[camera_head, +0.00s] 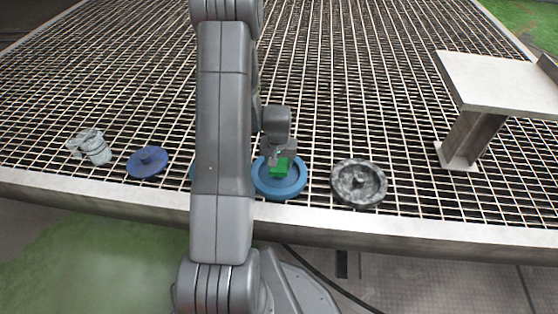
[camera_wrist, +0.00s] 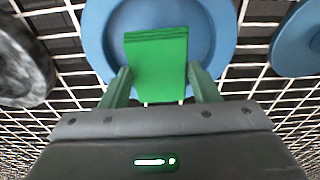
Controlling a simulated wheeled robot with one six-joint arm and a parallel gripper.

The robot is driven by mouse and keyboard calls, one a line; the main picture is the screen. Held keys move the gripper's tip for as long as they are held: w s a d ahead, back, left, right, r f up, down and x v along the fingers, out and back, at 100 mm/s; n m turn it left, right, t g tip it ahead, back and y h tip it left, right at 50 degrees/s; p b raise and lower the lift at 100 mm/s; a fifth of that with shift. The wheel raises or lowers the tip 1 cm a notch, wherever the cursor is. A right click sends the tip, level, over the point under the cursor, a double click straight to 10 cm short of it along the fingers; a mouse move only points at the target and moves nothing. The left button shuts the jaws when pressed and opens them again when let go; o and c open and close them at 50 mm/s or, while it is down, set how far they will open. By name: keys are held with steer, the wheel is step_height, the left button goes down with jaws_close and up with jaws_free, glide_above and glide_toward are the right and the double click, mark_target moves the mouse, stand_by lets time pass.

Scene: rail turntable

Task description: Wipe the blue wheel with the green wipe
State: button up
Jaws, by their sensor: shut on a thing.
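The blue wheel (camera_head: 292,187) lies flat on the grating near its front edge, with a raised rim and a recessed middle. It also fills the top middle of the wrist view (camera_wrist: 97,30). My gripper (camera_wrist: 159,72) is shut on the green wipe (camera_wrist: 156,48), a flat folded block between the two fingers. In the head view the green wipe (camera_head: 281,166) is over the recessed middle of the wheel, with my gripper (camera_head: 275,158) just above. I cannot tell whether the wipe touches the wheel. The wheel's hub is hidden by the wipe.
A mottled grey wheel (camera_head: 359,184) lies close on the right. Left are a dark blue knobbed disc (camera_head: 147,162) and a pale fitting (camera_head: 90,147). Another blue piece (camera_head: 193,171) is mostly hidden behind my arm. A metal beam (camera_head: 470,135) stands at right. The grating behind is clear.

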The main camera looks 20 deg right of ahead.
steer(key=shift+f+b, duration=0.5)
steer(key=shift+f, duration=0.1)
stand_by(0.3)
steer(key=shift+a, duration=0.1)
